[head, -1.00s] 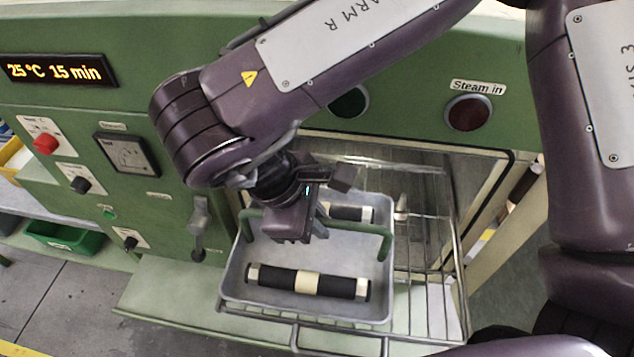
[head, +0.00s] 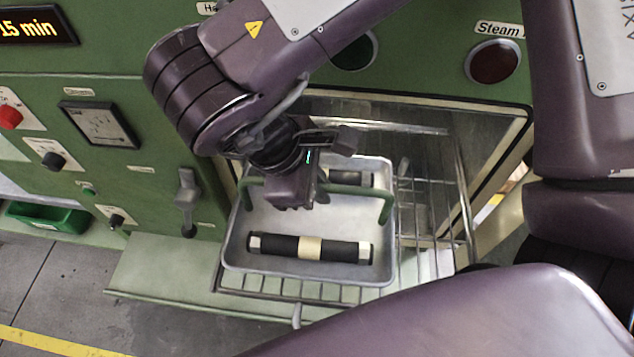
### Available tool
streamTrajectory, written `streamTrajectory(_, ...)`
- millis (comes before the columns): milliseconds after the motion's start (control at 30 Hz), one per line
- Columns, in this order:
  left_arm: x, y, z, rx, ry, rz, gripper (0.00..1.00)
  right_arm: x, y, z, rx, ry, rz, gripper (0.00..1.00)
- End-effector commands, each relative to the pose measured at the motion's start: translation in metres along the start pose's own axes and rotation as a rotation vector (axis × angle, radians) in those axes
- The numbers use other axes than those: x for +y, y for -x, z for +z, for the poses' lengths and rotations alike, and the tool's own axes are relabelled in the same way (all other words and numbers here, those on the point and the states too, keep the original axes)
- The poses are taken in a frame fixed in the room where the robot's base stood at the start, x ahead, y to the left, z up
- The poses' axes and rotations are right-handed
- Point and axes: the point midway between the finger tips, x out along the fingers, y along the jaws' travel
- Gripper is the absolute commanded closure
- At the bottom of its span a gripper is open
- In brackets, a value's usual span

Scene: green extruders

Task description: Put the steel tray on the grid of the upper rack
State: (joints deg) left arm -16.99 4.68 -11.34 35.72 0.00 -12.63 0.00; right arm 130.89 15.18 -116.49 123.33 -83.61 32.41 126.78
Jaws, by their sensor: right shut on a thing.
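The steel tray (head: 300,276) is a shallow grey pan with rounded corners and a green bail handle (head: 386,204) across it. Two black rods with pale bands are in it; the front rod (head: 350,251) shows whole, the back rod (head: 357,179) is partly hidden. My right gripper (head: 318,197) is shut on the middle of the handle. The tray is over the left part of the wire grid of the rack (head: 425,225), roughly level. I cannot tell whether it touches the grid. My left gripper is not in view.
The grid stands out from the open chamber (head: 490,135) of the green machine. Bare grid shows right of the tray and a strip in front. A lever (head: 187,200) is left of the opening. A pale green ledge (head: 150,270) lies below.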

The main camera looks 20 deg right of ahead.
Motion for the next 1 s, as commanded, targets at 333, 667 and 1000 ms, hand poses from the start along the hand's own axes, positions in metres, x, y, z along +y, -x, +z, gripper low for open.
streamTrajectory(333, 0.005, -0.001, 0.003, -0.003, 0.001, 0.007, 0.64, 0.000, -0.001, 0.000, -0.001, 0.000, 0.000, 0.68)
streamTrajectory(667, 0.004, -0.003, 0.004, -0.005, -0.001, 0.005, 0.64, 0.001, 0.013, -0.001, 0.002, -0.003, 0.004, 0.68)
streamTrajectory(1000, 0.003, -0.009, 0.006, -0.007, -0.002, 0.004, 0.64, 0.001, 0.083, -0.001, 0.002, -0.004, 0.007, 0.68)
